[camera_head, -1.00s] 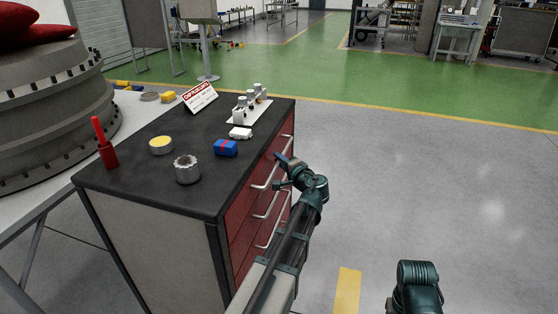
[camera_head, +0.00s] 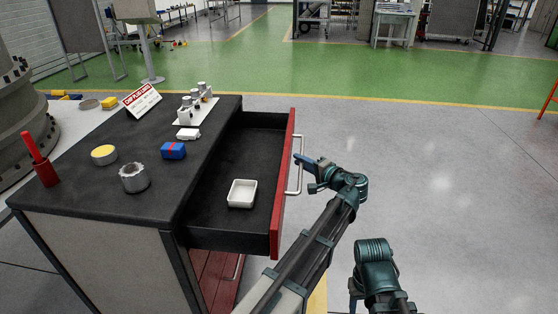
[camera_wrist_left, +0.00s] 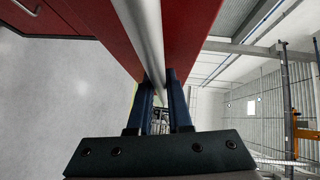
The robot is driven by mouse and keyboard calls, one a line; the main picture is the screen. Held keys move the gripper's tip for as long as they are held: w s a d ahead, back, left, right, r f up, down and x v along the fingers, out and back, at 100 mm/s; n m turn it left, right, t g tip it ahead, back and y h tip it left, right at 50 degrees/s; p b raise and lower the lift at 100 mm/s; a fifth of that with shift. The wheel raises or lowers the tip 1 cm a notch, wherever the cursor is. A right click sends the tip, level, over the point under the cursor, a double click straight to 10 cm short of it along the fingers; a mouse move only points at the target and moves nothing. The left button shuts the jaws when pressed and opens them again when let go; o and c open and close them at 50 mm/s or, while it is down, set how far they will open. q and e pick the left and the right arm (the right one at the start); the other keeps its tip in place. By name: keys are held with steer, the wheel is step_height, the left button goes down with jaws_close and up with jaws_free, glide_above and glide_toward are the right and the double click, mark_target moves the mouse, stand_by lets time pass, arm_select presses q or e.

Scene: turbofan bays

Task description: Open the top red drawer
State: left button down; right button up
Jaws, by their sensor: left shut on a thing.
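The top red drawer (camera_head: 284,190) of the black-topped cabinet is pulled well out, and its dark inside shows. A small white tray (camera_head: 242,194) lies in it. The drawer's silver bar handle (camera_head: 298,170) runs along the red front. My left gripper (camera_head: 301,161) is shut on the handle; in the left wrist view its two blue fingers (camera_wrist_left: 160,100) sit on either side of the silver bar (camera_wrist_left: 145,35). My right arm shows at the lower right of the head view; its fingertips are not clearly seen.
Another red drawer (camera_head: 213,275) below is shut. The floor to the right is clear.

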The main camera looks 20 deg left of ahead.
arm_select(q)
steer(key=shift+w+d, duration=0.2)
steer(key=shift+d, duration=0.75)
steer(key=shift+w+d, duration=0.25)
steer(key=shift+d, duration=0.7)
steer(key=shift+w+d, duration=0.2)
steer(key=shift+d, duration=0.75)
steer(key=c, duration=0.9)
jaws_free()
steer(key=shift+o, duration=0.2)
arm_select(e)
steer(key=shift+d, duration=0.1)
